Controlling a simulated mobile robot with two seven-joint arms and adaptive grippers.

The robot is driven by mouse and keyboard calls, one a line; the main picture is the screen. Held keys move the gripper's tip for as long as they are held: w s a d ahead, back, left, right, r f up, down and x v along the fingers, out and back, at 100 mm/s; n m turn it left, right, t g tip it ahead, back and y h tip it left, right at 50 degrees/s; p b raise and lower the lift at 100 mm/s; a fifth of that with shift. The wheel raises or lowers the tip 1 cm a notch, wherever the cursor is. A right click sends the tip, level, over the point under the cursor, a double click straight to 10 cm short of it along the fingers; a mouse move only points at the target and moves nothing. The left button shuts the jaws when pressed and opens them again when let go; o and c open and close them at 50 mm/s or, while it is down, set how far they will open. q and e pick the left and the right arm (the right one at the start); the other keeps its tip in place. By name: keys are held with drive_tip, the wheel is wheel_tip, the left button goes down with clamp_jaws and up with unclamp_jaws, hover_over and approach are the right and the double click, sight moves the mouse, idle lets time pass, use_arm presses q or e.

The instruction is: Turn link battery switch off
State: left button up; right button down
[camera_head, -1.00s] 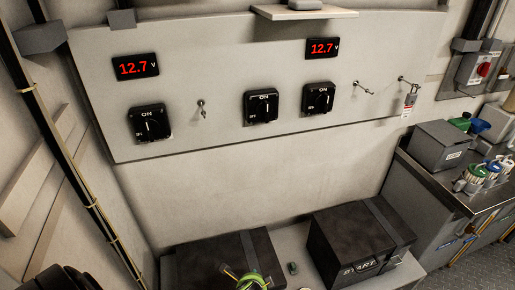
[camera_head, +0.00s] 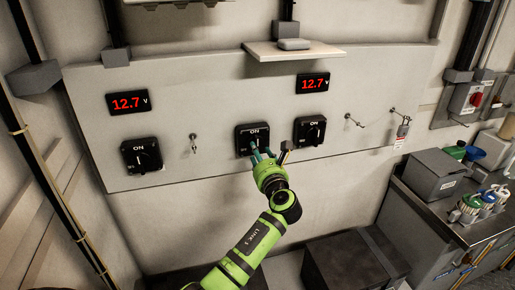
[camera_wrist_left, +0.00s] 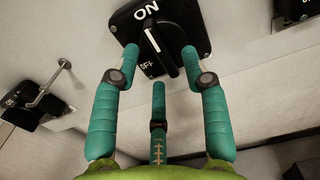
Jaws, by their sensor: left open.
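Three black rotary switches sit on the pale wall panel. The middle switch (camera_head: 251,137) has its knob partly hidden behind my left gripper (camera_head: 262,156), which is open right in front of it. In the left wrist view, the middle switch (camera_wrist_left: 192,22) shows "ON" at the top and "OFF" at lower left; its knob (camera_wrist_left: 163,50) has a white line pointing roughly toward ON. The teal fingers of my left gripper (camera_wrist_left: 160,62) are spread with the knob between them; I cannot tell whether they touch it. My right gripper is not in view.
The left switch (camera_head: 142,156) and right switch (camera_head: 309,131) flank it. Red displays (camera_head: 128,103) (camera_head: 313,82) read 12.7 V. A small shelf (camera_head: 290,51) juts out above. Dark battery boxes (camera_head: 345,265) stand below.

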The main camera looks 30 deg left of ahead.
use_arm(q)
drive_tip(key=shift+x, duration=1.1)
clamp_jaws()
